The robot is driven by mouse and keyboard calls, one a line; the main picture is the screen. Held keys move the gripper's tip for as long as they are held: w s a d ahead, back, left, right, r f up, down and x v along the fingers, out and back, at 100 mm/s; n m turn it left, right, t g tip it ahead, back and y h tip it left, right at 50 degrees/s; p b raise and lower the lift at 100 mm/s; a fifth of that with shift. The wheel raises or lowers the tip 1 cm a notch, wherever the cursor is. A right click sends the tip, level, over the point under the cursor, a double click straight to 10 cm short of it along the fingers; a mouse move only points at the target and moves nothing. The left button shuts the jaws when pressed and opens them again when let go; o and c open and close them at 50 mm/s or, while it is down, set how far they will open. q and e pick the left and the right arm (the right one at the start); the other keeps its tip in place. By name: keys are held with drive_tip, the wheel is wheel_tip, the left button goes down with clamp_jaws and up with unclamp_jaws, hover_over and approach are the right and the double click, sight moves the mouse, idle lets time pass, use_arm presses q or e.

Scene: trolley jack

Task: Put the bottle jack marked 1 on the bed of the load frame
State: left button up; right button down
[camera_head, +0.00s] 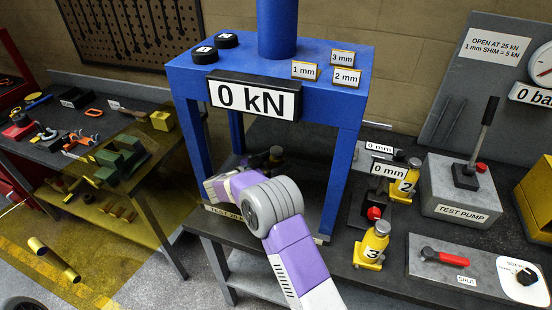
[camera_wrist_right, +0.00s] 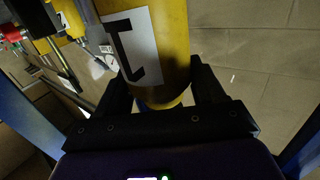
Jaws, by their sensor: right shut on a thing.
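The blue load frame (camera_head: 345,125) stands in the middle of the head view, with a 0 kN display on its top beam. Its dark bed (camera_head: 310,213) lies between the posts, partly covered by my right arm. My right gripper (camera_wrist_right: 160,88) is shut on the yellow bottle jack marked 1 (camera_wrist_right: 168,50); its fingers clasp both sides of the body. In the head view my right gripper (camera_head: 265,163) is inside the frame opening. My own wrist mostly hides it and the jack. Whether the jack's base touches the bed is hidden. My left gripper is not in view.
Jacks marked 2 (camera_head: 404,180) and 3 (camera_head: 373,245) stand on the bench to the right. Shims of several thicknesses lie on the frame's top beam. The test pump (camera_head: 458,190) is further right. A tool bench (camera_head: 60,125) stands at left.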

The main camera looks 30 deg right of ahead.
drive_tip(key=shift+r, duration=0.3)
drive_tip(key=shift+c, duration=2.3)
unclamp_jaws()
drive_tip(key=shift+f, duration=0.3)
drive_tip(key=o, duration=0.3)
drive_tip(key=shift+o, duration=0.2)
drive_tip(key=s+a, duration=0.1)
drive_tip(key=a, duration=1.1)
drive_tip(key=shift+s+r+p, duration=0.25)
drive_tip(key=shift+r+p, duration=0.15)
